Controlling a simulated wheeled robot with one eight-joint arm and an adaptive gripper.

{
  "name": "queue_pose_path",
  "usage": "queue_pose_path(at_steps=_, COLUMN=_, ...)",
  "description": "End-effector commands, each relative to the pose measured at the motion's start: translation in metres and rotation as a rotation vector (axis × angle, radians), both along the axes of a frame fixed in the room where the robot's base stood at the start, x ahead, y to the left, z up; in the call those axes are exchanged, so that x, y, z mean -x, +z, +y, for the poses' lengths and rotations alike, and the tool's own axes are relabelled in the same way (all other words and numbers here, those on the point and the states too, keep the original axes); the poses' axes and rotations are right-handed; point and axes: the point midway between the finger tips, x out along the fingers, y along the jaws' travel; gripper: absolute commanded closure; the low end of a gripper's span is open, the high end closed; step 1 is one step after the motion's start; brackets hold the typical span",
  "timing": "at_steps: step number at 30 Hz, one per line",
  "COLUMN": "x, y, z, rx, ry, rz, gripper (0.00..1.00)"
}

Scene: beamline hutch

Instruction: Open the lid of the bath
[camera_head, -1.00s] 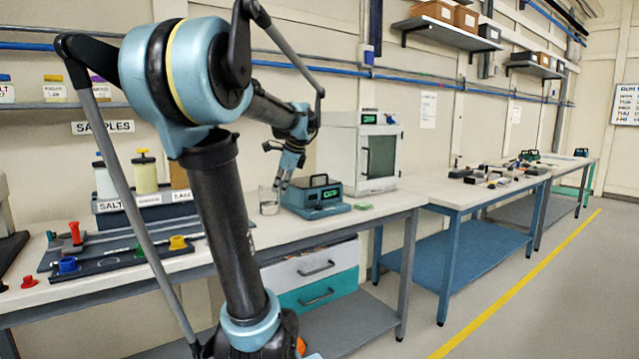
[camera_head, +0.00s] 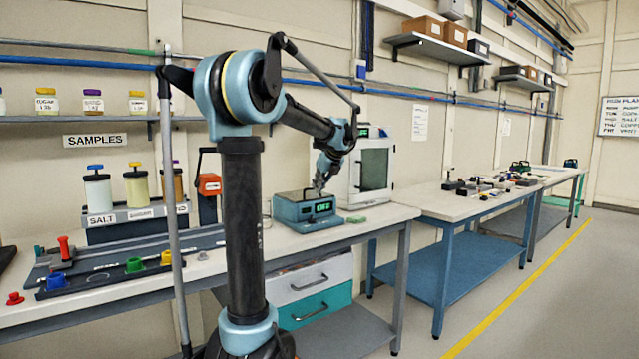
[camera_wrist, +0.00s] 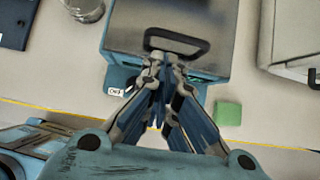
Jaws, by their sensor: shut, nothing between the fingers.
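The bath (camera_head: 290,212) is a blue box with a green display on its front, standing on the bench in the head view. Its grey lid (camera_wrist: 130,38) looks closed and bears a black loop handle (camera_wrist: 202,46), seen from above in the wrist view. My gripper (camera_head: 320,188) is over the bath, pointing down. In the wrist view my gripper (camera_wrist: 164,62) is shut and empty, its fingertips beside the near side of the handle. I cannot tell whether they touch it. The fingers hide part of the bath's front.
A glass beaker (camera_wrist: 88,8) stands left of the bath. A green block (camera_wrist: 228,113) lies at its front right. A white cabinet (camera_head: 374,168) stands close on the right. Sample jars (camera_head: 98,190) and a dark rack with coloured pieces (camera_head: 110,277) are further left.

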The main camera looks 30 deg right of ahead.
Motion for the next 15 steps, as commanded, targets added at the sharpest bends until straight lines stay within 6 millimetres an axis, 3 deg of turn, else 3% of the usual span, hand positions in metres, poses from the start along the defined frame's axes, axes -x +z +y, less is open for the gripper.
queue_pose_path(at_steps=7, x=-0.021, y=-0.027, z=0.002, rx=0.0, ry=0.004, rz=0.0, gripper=1.0)
queue_pose_path(at_steps=15, x=-0.028, y=-0.037, z=0.003, rx=0.002, ry=0.002, rz=0.0, gripper=1.0)
